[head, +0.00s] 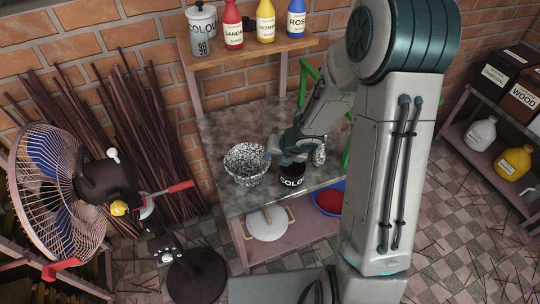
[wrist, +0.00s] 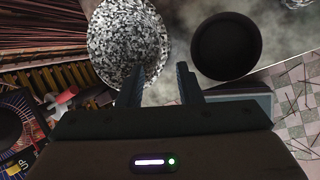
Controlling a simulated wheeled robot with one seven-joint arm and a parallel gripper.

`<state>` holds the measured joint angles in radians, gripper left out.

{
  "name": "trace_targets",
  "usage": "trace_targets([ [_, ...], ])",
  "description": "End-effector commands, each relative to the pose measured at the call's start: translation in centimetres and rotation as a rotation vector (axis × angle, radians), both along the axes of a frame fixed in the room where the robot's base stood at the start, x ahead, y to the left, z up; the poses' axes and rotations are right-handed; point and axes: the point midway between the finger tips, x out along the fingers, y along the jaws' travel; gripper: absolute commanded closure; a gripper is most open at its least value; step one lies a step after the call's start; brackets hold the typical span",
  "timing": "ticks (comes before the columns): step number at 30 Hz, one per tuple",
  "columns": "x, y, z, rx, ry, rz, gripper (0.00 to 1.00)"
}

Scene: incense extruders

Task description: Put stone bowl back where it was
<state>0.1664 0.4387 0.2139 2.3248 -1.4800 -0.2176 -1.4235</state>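The stone bowl (head: 244,168), speckled black and white, appears to rest upright at the left front of the grey stone table (head: 222,128). It also fills the upper left of the wrist view (wrist: 125,36). My gripper (head: 270,150) is at the bowl's right side. In the wrist view its two fingers (wrist: 160,72) are spread apart. The left finger overlaps the bowl and the right one lies outside its right edge, with part of the rim showing between them. I cannot tell whether either finger touches the bowl.
A black labelled pot (head: 292,182) stands close right of the bowl, and a speckled object (head: 319,156) is behind it. A shelf (head: 255,49) with bottles is above. A fan (head: 50,190) and thin sticks (head: 130,130) are left. A white lidded pot (head: 267,225) sits below.

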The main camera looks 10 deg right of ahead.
Motion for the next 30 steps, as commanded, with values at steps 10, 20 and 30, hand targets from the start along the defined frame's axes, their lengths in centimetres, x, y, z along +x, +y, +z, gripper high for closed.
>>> trace_targets([
  [10,0.0,-2.1,3.7,-0.008,-0.019,-0.163,0.68],
  [20,-2.0,-9.6,14.8,0.169,-0.094,-1.155,0.68],
  [30,-12.7,-11.2,21.8,0.675,0.052,-2.135,0.68],
])
